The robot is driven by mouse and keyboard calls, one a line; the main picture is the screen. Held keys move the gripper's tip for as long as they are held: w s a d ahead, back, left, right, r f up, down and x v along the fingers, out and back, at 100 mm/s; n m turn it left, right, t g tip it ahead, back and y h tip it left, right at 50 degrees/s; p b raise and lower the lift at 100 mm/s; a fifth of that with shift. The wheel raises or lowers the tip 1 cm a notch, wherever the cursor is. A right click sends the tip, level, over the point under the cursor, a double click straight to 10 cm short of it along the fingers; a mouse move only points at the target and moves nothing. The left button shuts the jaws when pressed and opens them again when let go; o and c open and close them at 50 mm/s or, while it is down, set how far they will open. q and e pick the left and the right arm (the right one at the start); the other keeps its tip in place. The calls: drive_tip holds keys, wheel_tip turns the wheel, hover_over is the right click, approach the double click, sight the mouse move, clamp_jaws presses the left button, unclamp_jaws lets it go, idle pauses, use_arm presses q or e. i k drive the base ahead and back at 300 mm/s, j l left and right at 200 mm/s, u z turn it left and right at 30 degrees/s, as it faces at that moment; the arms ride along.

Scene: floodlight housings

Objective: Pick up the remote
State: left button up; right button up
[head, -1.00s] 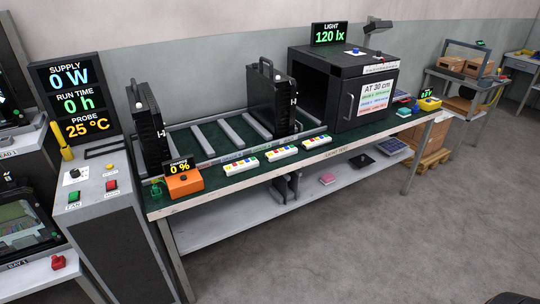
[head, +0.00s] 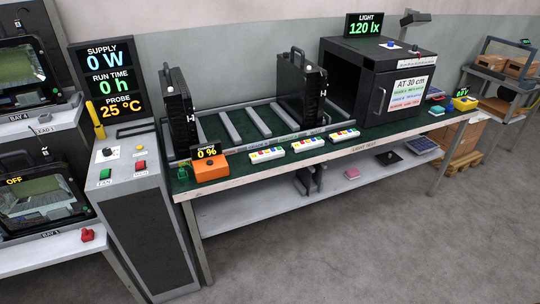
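Three white handsets with coloured buttons, which look like remotes, lie in a row along the front edge of the green-topped test bench (head: 232,182). The left one (head: 267,155) is nearest the orange box, the middle one (head: 308,145) lies beside it, and the right one (head: 345,135) is nearest the dark test box. I cannot tell which one the task means. Neither of my grippers is in view.
An orange charger box (head: 210,169) reading 0 % stands at the bench's left end. Two black housings (head: 179,112) (head: 303,90) stand upright on the roller rails behind the handsets. A black test box (head: 377,80) stands farther right. The floor in front (head: 400,240) is clear.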

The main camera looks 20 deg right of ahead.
sight(255, 158)
drive_tip(key=i+l+u, duration=0.1)
drive_tip(key=i+l, duration=0.15)
drive_tip(key=i+l+u, duration=0.1)
drive_tip(key=l, duration=0.4)
drive_tip(key=i+l, duration=0.3)
drive_tip(key=l+u, duration=0.05)
